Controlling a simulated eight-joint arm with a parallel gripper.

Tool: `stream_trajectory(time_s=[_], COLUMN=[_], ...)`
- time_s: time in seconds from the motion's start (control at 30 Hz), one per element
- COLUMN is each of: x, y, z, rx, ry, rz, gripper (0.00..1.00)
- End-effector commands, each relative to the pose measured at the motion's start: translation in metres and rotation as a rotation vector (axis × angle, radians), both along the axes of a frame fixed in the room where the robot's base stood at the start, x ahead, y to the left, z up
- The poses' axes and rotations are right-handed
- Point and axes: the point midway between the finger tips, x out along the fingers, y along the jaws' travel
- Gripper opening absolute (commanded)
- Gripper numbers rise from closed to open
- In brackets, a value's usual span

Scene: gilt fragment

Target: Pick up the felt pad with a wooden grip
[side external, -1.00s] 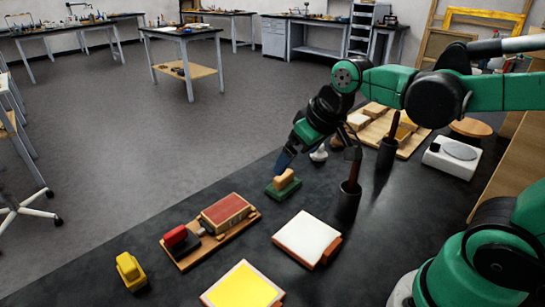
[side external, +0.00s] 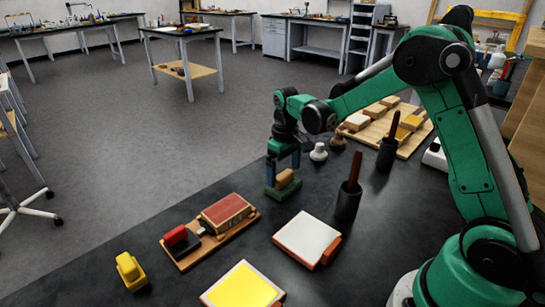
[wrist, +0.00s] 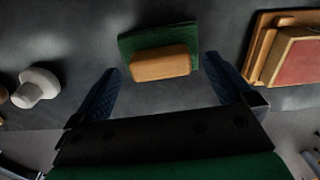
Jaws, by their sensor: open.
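The felt pad is a dark green block (side external: 285,192) with a light wooden grip (side external: 285,178) on top, lying on the dark tabletop. In the wrist view the green pad (wrist: 130,42) and its wooden grip (wrist: 160,64) lie just beyond and between my fingertips. My gripper (side external: 283,164) points down right over the pad, fingers apart. In the wrist view my gripper (wrist: 164,72) has its two blue fingers open with nothing between them held. Whether a finger touches the pad I cannot tell.
A wooden board (side external: 188,257) with a red-topped block and a red-handled stamp lies in front-left. A white-topped pad (side external: 307,238), a yellow pad (side external: 242,288) and a yellow block (side external: 130,270) lie nearby. A dark cup (side external: 347,203) stands right; a white knob (side external: 319,152) stands behind.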

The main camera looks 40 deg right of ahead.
Motion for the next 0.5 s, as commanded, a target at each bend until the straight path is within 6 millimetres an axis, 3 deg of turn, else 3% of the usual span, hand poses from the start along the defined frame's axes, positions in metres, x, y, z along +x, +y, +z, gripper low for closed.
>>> stream_trajectory(time_s=[0.2, 0.43, 0.5], x=[0.000, 0.000, 0.000], y=[0.000, 0.000, 0.000], z=[-0.018, -0.019, -0.019], rx=[0.000, 0.000, 0.000], ry=[-0.002, -0.002, -0.002], rz=[0.000, 0.000, 0.000], gripper=[1.00, 1.00, 0.83])
